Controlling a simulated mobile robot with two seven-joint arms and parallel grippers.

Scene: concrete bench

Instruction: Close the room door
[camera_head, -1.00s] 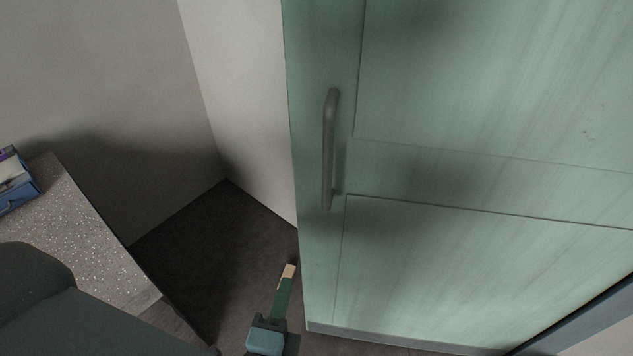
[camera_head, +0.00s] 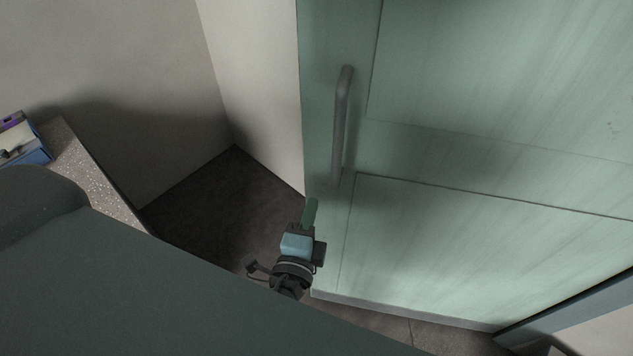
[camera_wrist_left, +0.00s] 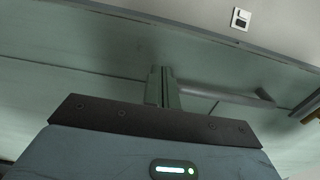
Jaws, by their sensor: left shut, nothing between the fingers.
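The room door (camera_head: 480,150) is a pale green panelled door that fills the right side of the head view and stands ajar, its free edge on the left. A grey bar handle (camera_head: 341,125) is fixed upright near that edge. My left gripper (camera_head: 311,210) is shut and empty, just below the handle and in front of the door's lower left part. I cannot tell whether it touches the door. In the left wrist view, the shut fingers (camera_wrist_left: 163,88) point at the green surface, with the handle (camera_wrist_left: 235,97) to their right. My right gripper is not in view.
A speckled grey bench (camera_head: 85,165) stands at the left with a blue box (camera_head: 25,145) on it. Pale walls meet in a corner behind the door's edge. Dark floor (camera_head: 205,205) lies open between bench and door. A light switch (camera_wrist_left: 241,19) shows in the wrist view.

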